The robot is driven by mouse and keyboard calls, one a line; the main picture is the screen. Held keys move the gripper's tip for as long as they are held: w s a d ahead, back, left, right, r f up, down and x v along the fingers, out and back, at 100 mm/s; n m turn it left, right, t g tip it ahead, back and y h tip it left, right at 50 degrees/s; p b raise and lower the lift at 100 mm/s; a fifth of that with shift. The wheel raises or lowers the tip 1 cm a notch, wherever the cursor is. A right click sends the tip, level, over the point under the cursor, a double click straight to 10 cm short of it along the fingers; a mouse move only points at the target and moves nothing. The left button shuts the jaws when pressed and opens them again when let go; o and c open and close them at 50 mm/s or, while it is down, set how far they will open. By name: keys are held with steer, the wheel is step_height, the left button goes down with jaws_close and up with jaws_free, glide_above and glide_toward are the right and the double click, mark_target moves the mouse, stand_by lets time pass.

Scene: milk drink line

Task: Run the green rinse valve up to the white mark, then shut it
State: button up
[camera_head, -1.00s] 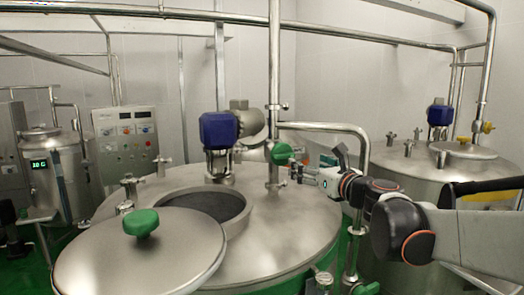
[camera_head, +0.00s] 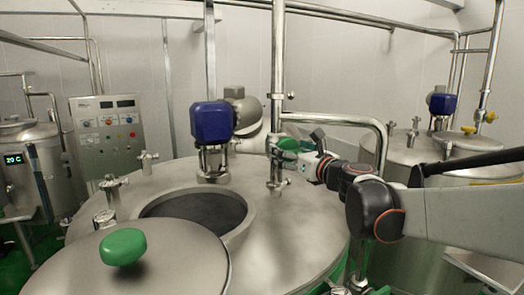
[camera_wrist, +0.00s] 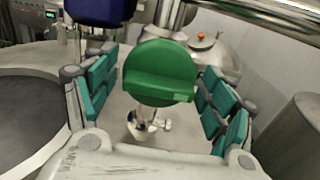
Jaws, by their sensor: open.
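The green rinse valve (camera_head: 289,145) is a round green knob on the upright steel pipe above the large tank. My gripper (camera_head: 297,158) is at the knob, coming from the right. In the wrist view my gripper (camera_wrist: 158,88) is open, its teal-padded fingers on either side of the knob with gaps visible. I cannot make out a white mark in either view.
The large steel tank (camera_head: 290,235) has an open round hatch (camera_head: 200,212). A lid with a green knob (camera_head: 123,246) stands in front. A blue motor (camera_head: 212,122) is left of the pipe. A control panel (camera_head: 108,135) and a second tank (camera_head: 440,150) stand behind.

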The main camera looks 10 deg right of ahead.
steer(key=shift+s, duration=0.1)
steer(key=c, duration=0.9)
steer(key=shift+o, duration=0.2)
steer(key=n+b, duration=0.2)
steer(key=n, duration=0.3)
steer(key=shift+n, duration=0.3)
steer(key=n+b, duration=0.1)
steer(key=n, duration=0.4)
steer(key=shift+a, duration=0.1)
steer(key=shift+n, duration=0.3)
steer(key=o, duration=0.9)
steer(key=shift+c, duration=0.2)
